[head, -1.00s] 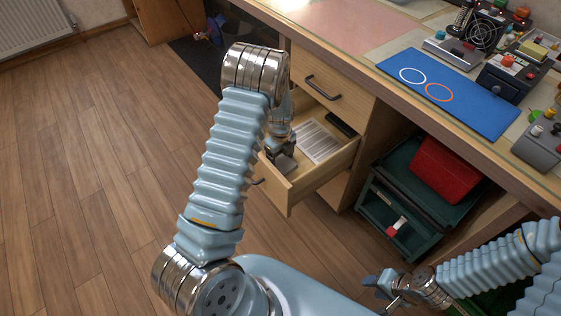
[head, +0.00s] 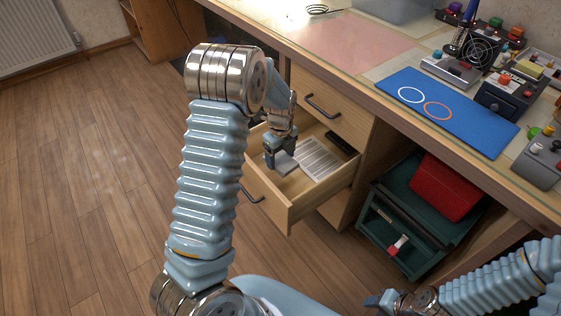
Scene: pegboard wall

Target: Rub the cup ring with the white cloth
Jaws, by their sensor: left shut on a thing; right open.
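My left gripper (head: 273,158) is inside or just above the open drawer (head: 290,213), pointing down. It is shut on a small flat pale grey-white piece that looks like the white cloth (head: 287,164). My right gripper (head: 376,300) is open at the bottom edge, low and away from the desk, and partly cut off. A white ring (head: 411,88) and an orange ring (head: 438,103) show on the blue mat (head: 456,128) on the desk. I cannot tell whether either is the cup ring.
A slotted pale insert (head: 322,158) and a dark item (head: 342,142) lie in the drawer. A green cart (head: 376,250) with a red box (head: 446,187) stands under the desk. Electronics (head: 507,95) crowd the desk's right side. A pink mat (head: 345,38) lies clear.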

